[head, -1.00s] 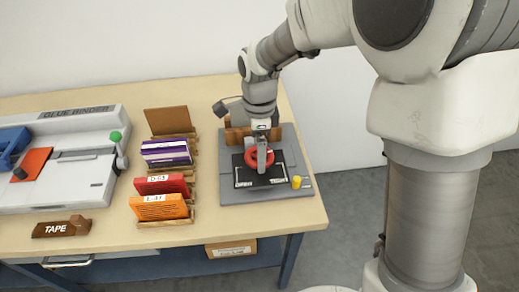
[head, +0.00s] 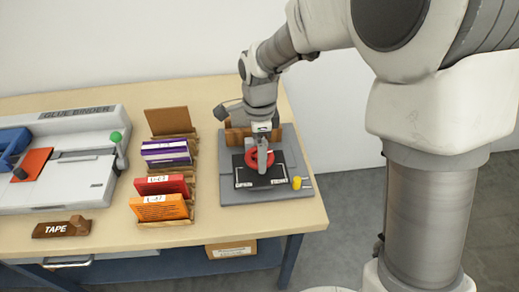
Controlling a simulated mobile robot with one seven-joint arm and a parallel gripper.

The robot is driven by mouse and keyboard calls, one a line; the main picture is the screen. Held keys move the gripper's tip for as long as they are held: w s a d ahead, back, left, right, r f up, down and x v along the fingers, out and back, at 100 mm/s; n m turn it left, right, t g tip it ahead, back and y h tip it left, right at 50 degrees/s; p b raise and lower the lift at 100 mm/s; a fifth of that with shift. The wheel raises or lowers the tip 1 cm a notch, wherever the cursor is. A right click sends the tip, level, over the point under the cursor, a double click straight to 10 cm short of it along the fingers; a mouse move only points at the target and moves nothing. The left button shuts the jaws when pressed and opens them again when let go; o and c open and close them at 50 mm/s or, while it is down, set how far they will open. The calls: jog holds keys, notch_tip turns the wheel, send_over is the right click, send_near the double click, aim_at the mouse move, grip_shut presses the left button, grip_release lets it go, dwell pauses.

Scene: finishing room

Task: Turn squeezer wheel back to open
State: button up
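The squeezer wheel (head: 251,160) is a red ring above a black plate marked with white lettering. The squeezer (head: 228,195) has a grey base and stands at the right end of the table. My gripper (head: 262,158) points down at the wheel and overlaps it, with a finger at the ring's middle. The arm hides part of the wheel and the back of the squeezer. The gap between the fingers is too small to make out, so I cannot tell whether they grip the wheel.
A yellow knob (head: 297,183) stands at the squeezer's front right corner. Wooden racks with purple, red and orange books (head: 160,207) stand to its left. The glue binder (head: 70,125) and a tape dispenser (head: 60,228) are farther left. Bare tabletop lies in front of the squeezer.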

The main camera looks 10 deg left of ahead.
jog(key=n, duration=0.4)
jog(key=shift+r+p, duration=0.1)
jog(key=shift+p, duration=0.25)
jog(key=n, duration=0.5)
jog(key=shift+p, duration=0.3)
jog(key=n, duration=0.3)
jog(key=shift+n+p, duration=0.3)
jog(key=n, duration=0.4)
jog(key=shift+n+p, duration=0.3)
jog(key=shift+p, duration=0.1)
jog(key=n+p, duration=0.1)
jog(key=n, duration=0.3)
jog(key=n+p, duration=0.1)
jog(key=n, duration=0.4)
jog(key=shift+r, duration=0.1)
jog(key=n+p, duration=0.2)
jog(key=n, duration=0.2)
jog(key=shift+w, duration=0.1)
jog(key=shift+n+p, duration=0.85)
jog(key=shift+n, duration=1.25)
